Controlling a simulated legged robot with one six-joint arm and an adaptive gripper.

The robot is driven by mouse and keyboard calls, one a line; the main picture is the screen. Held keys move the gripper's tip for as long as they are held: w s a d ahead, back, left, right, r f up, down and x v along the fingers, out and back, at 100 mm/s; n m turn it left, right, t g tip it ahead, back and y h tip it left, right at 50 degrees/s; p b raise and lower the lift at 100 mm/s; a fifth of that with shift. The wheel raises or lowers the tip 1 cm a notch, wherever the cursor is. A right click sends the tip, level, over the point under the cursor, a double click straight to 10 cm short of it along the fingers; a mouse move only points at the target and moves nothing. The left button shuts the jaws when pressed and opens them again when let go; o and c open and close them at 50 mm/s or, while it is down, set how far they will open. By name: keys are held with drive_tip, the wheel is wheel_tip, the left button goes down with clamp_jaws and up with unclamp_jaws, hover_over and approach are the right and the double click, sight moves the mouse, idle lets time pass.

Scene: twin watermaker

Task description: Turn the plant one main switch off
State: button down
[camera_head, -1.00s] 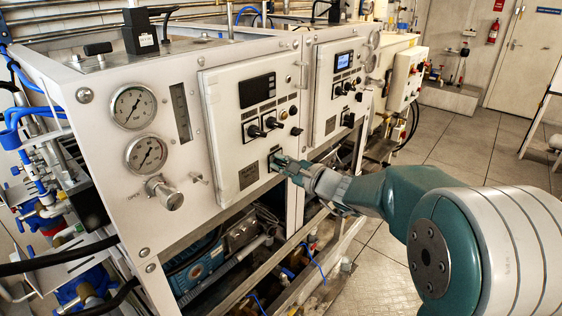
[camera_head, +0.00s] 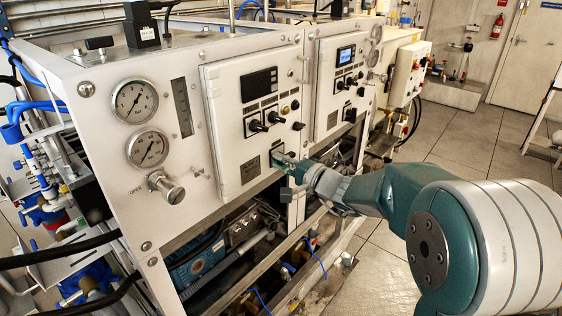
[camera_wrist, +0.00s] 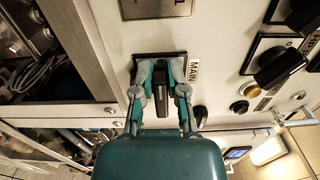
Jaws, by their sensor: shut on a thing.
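The main switch (camera_wrist: 161,98) is a black handle beside a "MAIN" label in the wrist view. My gripper (camera_wrist: 160,72) has one finger on each side of the handle and is shut on it. In the head view my gripper (camera_head: 279,157) is at the lower right of the nearer white control panel (camera_head: 228,135). The handle lies lengthwise between the fingers in the wrist view. I cannot read which plant number the panel has.
Black knobs (camera_head: 265,122) sit above the switch on the same panel. A second panel (camera_head: 327,100) with a lit blue screen stands further along. Two pressure gauges (camera_head: 135,102) are at left. Below the panels is an open frame with pipes. Open tiled floor (camera_head: 455,140) lies to the right.

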drive_tip(key=shift+s+a+f, duration=0.1)
drive_tip(key=shift+s+f, duration=0.05)
drive_tip(key=shift+f, duration=0.2)
drive_tip(key=c, duration=0.7)
unclamp_jaws()
drive_tip(key=shift+o, duration=0.2)
drive_tip(key=shift+r, duration=0.1)
drive_tip(key=shift+a, duration=0.1)
drive_tip(key=v, duration=1.2)
